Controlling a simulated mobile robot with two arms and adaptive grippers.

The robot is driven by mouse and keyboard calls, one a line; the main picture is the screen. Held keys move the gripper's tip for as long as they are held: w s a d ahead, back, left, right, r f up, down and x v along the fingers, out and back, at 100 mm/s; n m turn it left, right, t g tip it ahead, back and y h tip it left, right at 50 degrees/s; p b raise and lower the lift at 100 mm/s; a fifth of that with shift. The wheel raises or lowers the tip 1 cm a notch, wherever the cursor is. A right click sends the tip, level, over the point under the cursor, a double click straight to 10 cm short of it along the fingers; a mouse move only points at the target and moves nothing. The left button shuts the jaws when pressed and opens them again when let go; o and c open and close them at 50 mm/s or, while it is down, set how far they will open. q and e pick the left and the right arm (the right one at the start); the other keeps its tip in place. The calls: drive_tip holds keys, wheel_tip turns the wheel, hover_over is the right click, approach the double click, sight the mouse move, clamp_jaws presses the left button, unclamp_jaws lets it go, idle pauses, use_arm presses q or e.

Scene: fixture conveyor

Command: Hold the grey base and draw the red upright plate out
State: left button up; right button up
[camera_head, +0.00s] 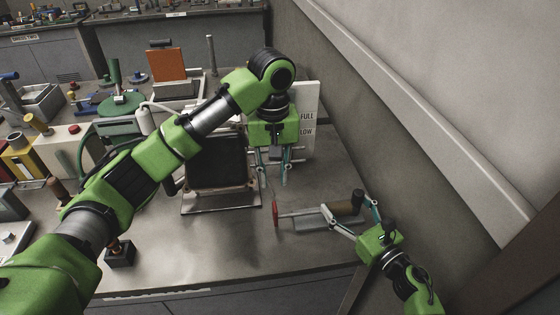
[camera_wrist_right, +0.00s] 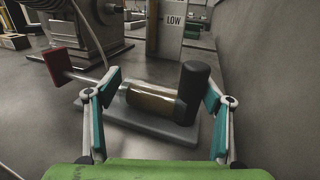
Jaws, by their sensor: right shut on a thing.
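The red upright plate (camera_head: 275,213) stands at the left end of a thin grey rod, and it also shows at the left of the right wrist view (camera_wrist_right: 57,68). The rod runs into a brown cylinder on the grey base (camera_head: 306,225), which lies on the table; the base shows also in the right wrist view (camera_wrist_right: 165,130). My right gripper (camera_head: 350,214) is shut on the base, with one finger on each side, one beside the dark upright post (camera_wrist_right: 194,92). My left gripper (camera_head: 273,172) points down above and behind the red plate, its fingers apart and empty.
A dark slanted panel on a stand (camera_head: 215,165) is left of my left gripper. A white board marked FULL and LOW (camera_head: 308,105) stands behind it. The wall rises at the right. Table in front of the base is clear.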

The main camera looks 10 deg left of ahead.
drive_tip(key=o, duration=1.5)
drive_tip(key=shift+f, duration=0.15)
drive_tip(key=shift+w, duration=0.1)
drive_tip(key=v, duration=1.2)
drive_tip(key=shift+d, duration=0.1)
